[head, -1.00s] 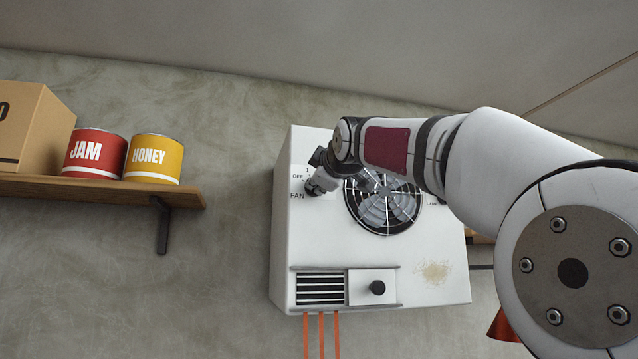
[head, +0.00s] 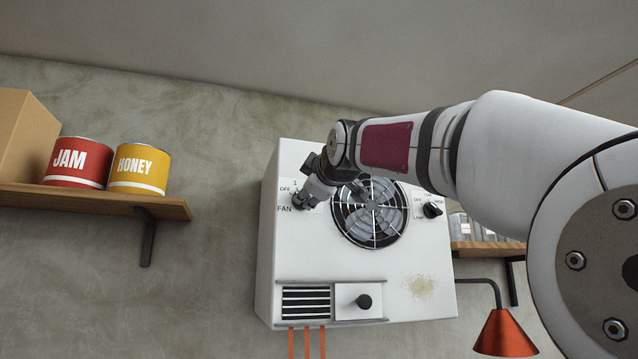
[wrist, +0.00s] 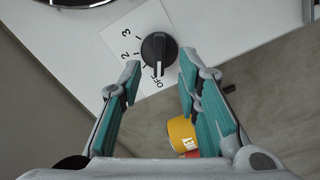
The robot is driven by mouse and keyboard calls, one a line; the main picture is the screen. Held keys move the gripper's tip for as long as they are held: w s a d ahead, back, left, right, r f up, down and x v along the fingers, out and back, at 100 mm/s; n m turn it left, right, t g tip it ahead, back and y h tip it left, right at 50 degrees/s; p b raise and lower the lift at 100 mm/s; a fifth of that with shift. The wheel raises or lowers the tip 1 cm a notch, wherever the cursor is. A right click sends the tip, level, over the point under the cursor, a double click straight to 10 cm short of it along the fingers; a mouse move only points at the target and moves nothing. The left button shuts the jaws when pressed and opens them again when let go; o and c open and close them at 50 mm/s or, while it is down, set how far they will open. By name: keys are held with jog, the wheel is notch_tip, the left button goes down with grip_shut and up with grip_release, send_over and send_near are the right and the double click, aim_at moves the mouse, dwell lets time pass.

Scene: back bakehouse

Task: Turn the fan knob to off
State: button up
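The fan knob (wrist: 158,50) is black and round with a raised ridge, on a white dial plate with numbers and OFF in the wrist view. Its ridge lies close to the OFF label, and its pointing end seems turned that way. My gripper (wrist: 159,61) is open, with one teal-padded finger on each side of the knob's lower part; a gap shows at each side. In the head view my gripper (head: 303,199) is at the FAN dial on the upper left of the white wall unit (head: 312,250), and mostly hides the knob.
A round fan grille (head: 370,213) sits beside my gripper. A second black knob (head: 432,210) is at the unit's upper right. A red lamp (head: 505,335) hangs at lower right. A shelf (head: 100,201) holds a jam tin (head: 78,163), a honey tin (head: 140,168) and a box (head: 30,140).

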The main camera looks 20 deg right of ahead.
jog(key=s, duration=0.8)
jog(key=shift+s, duration=0.2)
